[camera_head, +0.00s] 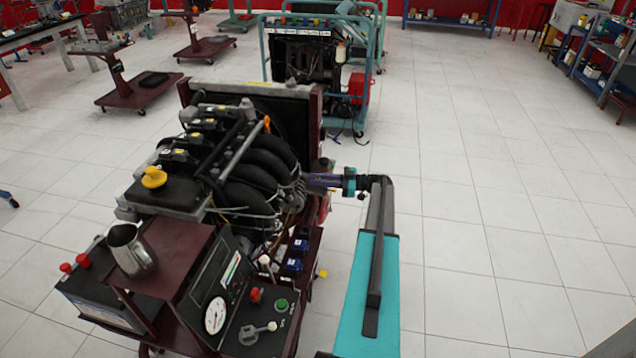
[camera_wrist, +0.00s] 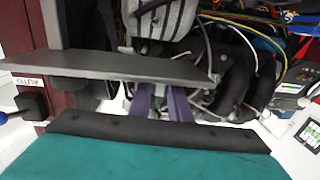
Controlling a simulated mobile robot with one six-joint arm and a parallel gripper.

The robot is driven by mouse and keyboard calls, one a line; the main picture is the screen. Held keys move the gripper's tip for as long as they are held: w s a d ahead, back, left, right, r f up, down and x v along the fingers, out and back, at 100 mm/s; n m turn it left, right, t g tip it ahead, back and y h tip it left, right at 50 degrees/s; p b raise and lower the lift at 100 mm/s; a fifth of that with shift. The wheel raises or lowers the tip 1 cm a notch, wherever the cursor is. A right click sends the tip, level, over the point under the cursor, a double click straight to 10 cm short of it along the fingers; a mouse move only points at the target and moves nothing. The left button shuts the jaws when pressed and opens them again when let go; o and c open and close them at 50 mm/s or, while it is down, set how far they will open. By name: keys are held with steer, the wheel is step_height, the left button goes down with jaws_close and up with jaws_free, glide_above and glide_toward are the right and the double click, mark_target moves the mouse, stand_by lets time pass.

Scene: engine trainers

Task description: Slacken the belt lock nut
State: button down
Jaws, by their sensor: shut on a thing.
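The engine trainer (camera_head: 250,165) stands on its dark red stand, with the black engine on top. My gripper (camera_head: 312,181) reaches in from the right to the engine's right side, its purple fingers level with the lower hoses. In the wrist view, the two purple fingers of my gripper (camera_wrist: 163,90) point into the engine bay, close together, with their tips among grey metal parts and black hoses. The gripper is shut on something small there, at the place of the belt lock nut. The nut itself is hidden by the fingertips and a dark bar.
A metal jug (camera_head: 130,250) stands on the stand's front shelf, beside a control panel (camera_head: 235,290) with a gauge. Wires and black hoses (camera_wrist: 238,65) crowd the fingers. A second trainer (camera_head: 305,60) stands behind. The tiled floor (camera_head: 480,200) on the right is clear.

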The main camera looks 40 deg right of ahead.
steer(key=shift+d+f+n+g+y+b, duration=0.15)
steer(key=shift+n+g+y+b, duration=0.5)
steer(key=shift+b, duration=1.6)
steer(key=shift+f+n+g+y+b, duration=0.1)
steer(key=shift+n+g+y+b, duration=0.55)
steer(key=shift+b, duration=1.55)
steer(key=b, duration=0.3)
steer(key=shift+r+g+y, duration=0.2)
steer(key=shift+g+y, duration=0.2)
steer(key=shift+r+n, duration=0.15)
steer(key=shift+n, duration=0.15)
steer(key=c, duration=1.6)
jaws_free()
steer(key=shift+c, duration=0.2)
